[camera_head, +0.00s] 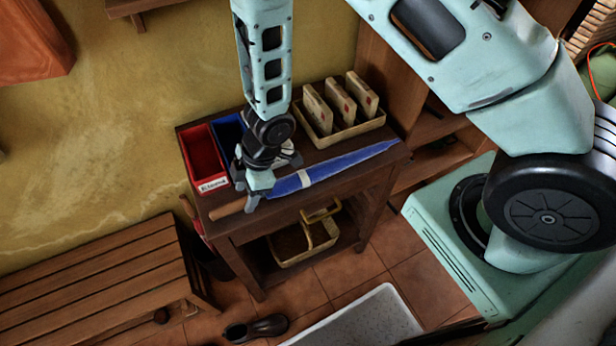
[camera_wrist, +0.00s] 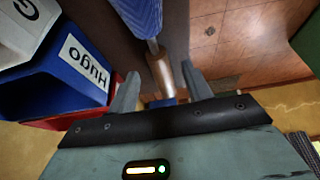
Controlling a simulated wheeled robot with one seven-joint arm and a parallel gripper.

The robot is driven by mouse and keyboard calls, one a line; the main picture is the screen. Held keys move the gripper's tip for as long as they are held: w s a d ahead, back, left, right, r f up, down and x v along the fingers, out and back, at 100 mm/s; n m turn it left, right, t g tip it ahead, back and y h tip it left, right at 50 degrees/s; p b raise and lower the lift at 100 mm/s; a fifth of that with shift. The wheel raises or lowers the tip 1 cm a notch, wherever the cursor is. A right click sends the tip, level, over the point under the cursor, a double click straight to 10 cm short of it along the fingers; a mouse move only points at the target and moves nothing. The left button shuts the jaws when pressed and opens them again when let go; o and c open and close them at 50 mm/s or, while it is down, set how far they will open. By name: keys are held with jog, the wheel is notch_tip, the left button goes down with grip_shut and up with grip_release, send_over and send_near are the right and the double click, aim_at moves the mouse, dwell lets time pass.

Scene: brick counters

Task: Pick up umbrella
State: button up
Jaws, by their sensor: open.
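A closed blue umbrella (camera_head: 343,165) with a brown handle (camera_head: 228,209) lies along the front of a dark wooden table (camera_head: 288,213). Its tip points right and its handle end points left. My gripper (camera_head: 258,199) is over the umbrella's handle end. In the wrist view, the umbrella's blue cloth (camera_wrist: 140,16) is at the top and its brown handle (camera_wrist: 161,72) runs down between the two fingers of my open gripper (camera_wrist: 162,86). Both fingers look apart from the handle. The handle's far end is partly hidden by the gripper body.
A red bin (camera_head: 203,157) and a blue bin (camera_head: 228,131) stand at the table's left, close to my gripper; the blue one (camera_wrist: 62,70) is labelled Hugo. A cream tray (camera_head: 340,131) with upright boxes stands behind the umbrella. A wooden bench (camera_head: 95,282) is at left.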

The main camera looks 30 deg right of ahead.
jog(key=shift+x, duration=1.2)
grip_shut()
